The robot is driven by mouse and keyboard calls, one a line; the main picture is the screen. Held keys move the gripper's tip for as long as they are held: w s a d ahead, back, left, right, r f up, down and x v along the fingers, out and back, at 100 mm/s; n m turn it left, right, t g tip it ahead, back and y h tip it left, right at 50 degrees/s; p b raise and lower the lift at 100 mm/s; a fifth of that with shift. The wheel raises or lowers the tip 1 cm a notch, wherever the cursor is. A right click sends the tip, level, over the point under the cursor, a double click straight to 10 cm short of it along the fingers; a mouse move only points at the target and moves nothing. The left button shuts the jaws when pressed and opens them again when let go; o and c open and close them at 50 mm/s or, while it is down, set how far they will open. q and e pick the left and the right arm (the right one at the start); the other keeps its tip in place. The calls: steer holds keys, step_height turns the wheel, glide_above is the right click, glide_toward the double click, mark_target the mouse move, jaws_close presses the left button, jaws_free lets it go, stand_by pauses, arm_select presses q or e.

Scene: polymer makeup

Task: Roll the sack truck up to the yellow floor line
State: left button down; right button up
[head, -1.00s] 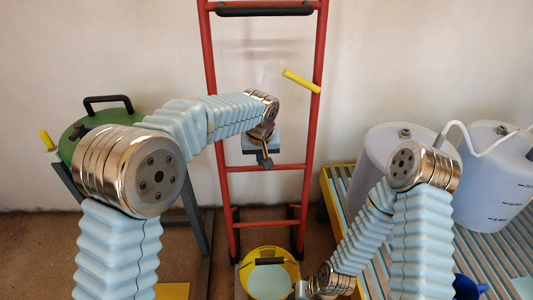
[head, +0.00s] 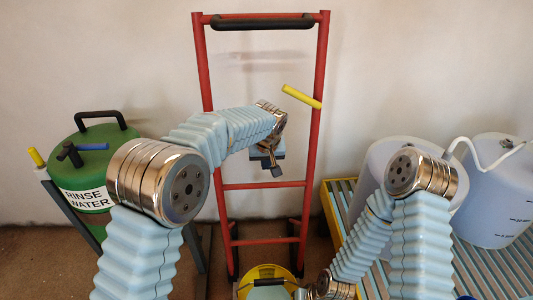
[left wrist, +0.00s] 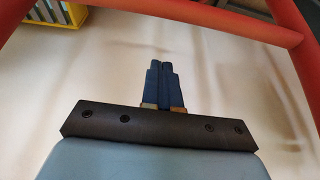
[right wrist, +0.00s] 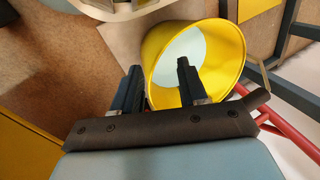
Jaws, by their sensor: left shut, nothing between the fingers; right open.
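The sack truck is a red tubular frame (head: 317,150) with a black top grip (head: 262,22) and a yellow side handle (head: 301,97). It stands upright against the pale wall in the head view. My left gripper (head: 276,171) is shut and empty, in front of the frame's upper opening. In the left wrist view its fingers (left wrist: 165,85) are together, with red tubes (left wrist: 200,20) beyond. My right gripper (right wrist: 158,82) is open and empty beside a yellow bucket (right wrist: 228,65), low at the truck's foot. I cannot clearly make out the yellow floor line.
A green rinse water drum (head: 115,145) stands on a dark stand at the left. Pale tanks (head: 490,200) stand on a slatted, yellow-edged platform (head: 335,212) at the right. The bucket (head: 268,273) is at the truck's base.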

arm_select(q)
steer(key=s, duration=0.2)
steer(key=s+f, duration=0.1)
steer(key=shift+s+f, duration=0.2)
steer(key=shift+s, duration=0.15)
steer(key=shift+s, duration=0.1)
